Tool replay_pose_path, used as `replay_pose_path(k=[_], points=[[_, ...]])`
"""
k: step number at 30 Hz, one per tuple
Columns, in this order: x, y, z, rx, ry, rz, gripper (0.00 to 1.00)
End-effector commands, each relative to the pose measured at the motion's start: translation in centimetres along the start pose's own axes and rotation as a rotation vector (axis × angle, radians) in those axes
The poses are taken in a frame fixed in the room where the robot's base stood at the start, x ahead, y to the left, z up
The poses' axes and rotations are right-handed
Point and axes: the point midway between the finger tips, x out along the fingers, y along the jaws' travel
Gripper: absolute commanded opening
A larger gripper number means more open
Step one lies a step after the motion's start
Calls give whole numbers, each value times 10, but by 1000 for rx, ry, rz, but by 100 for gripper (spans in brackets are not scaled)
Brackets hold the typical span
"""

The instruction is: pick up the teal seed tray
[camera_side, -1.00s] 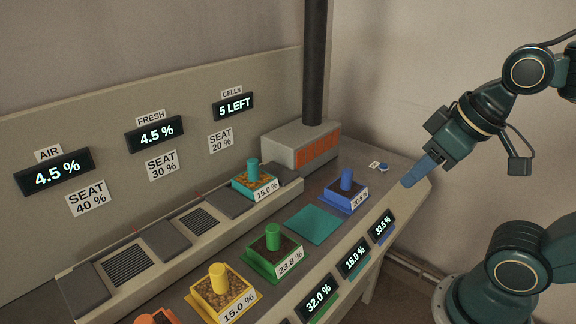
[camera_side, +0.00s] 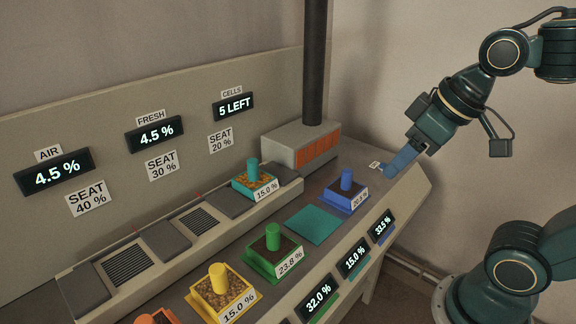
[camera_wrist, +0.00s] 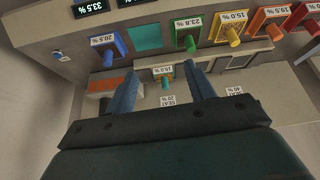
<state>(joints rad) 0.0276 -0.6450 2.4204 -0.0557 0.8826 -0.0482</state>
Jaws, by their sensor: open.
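The teal seed tray (camera_side: 254,183) sits on the raised rear ledge, on a seat at its right end. It has a teal upright peg, an orange-brown fill and a 15.0 % label. In the wrist view the teal tray (camera_wrist: 163,78) shows small, beyond and between the fingertips. My gripper (camera_side: 390,171) is at the right end of the bench, right of the blue tray and well apart from the teal one. In the wrist view its two blue fingers (camera_wrist: 163,80) are spread with nothing between them.
A blue tray (camera_side: 345,194), a green tray (camera_side: 273,254) and a yellow tray (camera_side: 220,294) stand along the front row. A bare teal pad (camera_side: 313,225) lies between blue and green. A grey box (camera_side: 301,148) with a dark column stands behind.

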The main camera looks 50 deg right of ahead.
Motion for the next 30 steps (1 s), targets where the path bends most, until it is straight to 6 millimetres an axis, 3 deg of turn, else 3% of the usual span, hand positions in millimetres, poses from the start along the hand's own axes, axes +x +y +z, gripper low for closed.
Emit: replay_pose_path(k=[14, 30], points=[[34, 4, -108, -210, -15, -95, 54], [117, 33, -208, -429, 12, -230, 54]])
